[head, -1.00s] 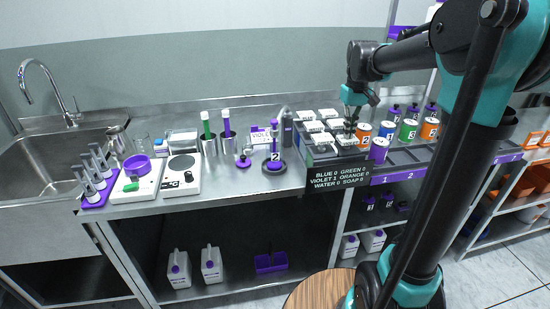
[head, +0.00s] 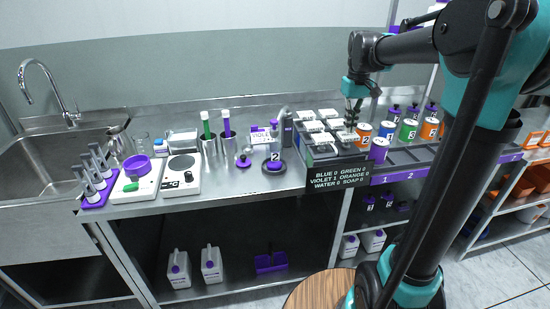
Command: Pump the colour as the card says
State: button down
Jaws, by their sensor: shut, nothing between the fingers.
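A small white and purple card (head: 260,137) reading "VIOLET" stands at the back of the bench; its smaller print is too small to read. A dark sign (head: 338,178) at the front edge lists blue, green, violet, orange, water and soap with numbers; violet shows 1, some others are hard to read. Several white-topped dark blocks (head: 318,139) stand in two rows behind the sign. My gripper (head: 351,123) is shut and empty, pointing down over the right row's front end; I cannot tell if it touches a top.
Numbered pots in orange, green and white (head: 408,130) stand just right of the gripper, with a purple pot (head: 379,149) in front. A round dark base with a purple part marked 2 (head: 275,163) sits left of the sign. Purple bin (head: 271,263) is on the lower shelf.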

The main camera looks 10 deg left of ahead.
jog(key=shift+f, duration=0.1)
jog(key=shift+f, duration=1.1)
jog(key=shift+r, duration=1.6)
jog(key=shift+r, duration=3)
jog(key=shift+s, duration=0.1)
